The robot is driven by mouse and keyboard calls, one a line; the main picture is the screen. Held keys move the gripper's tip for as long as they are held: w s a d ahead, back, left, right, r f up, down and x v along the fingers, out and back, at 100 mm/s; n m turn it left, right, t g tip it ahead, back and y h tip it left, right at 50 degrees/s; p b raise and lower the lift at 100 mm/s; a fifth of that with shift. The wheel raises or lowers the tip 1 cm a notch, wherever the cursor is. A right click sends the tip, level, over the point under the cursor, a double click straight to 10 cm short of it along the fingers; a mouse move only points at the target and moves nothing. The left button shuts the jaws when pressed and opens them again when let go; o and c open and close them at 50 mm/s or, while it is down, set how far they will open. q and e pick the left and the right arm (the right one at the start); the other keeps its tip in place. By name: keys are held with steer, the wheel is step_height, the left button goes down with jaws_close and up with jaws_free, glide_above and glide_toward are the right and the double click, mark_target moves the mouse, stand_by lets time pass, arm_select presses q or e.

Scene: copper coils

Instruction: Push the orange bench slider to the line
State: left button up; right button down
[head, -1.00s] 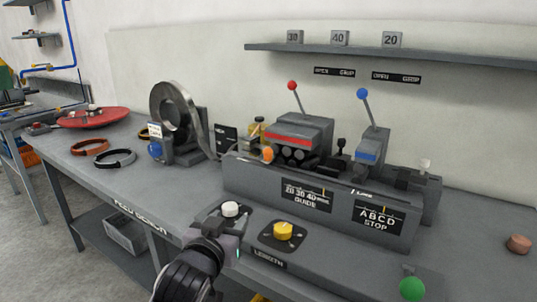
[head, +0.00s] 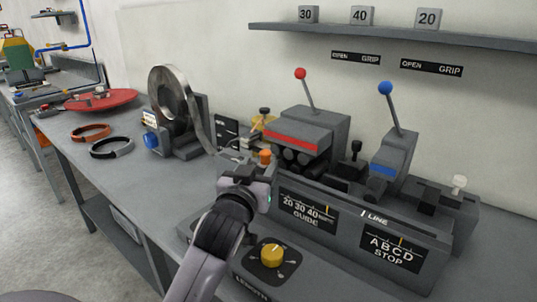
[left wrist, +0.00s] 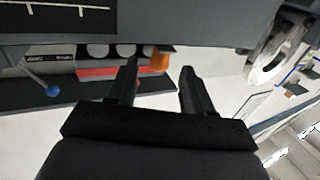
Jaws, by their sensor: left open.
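The orange slider knob (head: 265,157) stands at the left end of the grey bench fixture, left of the red-striped clamp block (head: 300,135). Its orange also shows in the left wrist view (left wrist: 160,58), beyond the gap between the fingers. A LINE label (head: 375,218) with a white mark is on the fixture's top edge, to the right. My left gripper (head: 243,167) is open and empty, just in front and left of the knob; I cannot tell whether they touch. In the left wrist view its two fingers (left wrist: 160,70) are spread apart. My right gripper is not in view.
A yellow dial (head: 272,255) is below the fixture. A coil of metal strip (head: 168,95) stands to the left. A blue-striped block (head: 390,160) with a blue-knobbed lever stands right of the red one. A numbered-block shelf (head: 400,38) hangs above.

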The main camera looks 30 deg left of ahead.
mark_target(264, 160)
arm_select(q)
steer(key=shift+x, duration=2.8)
jaws_close()
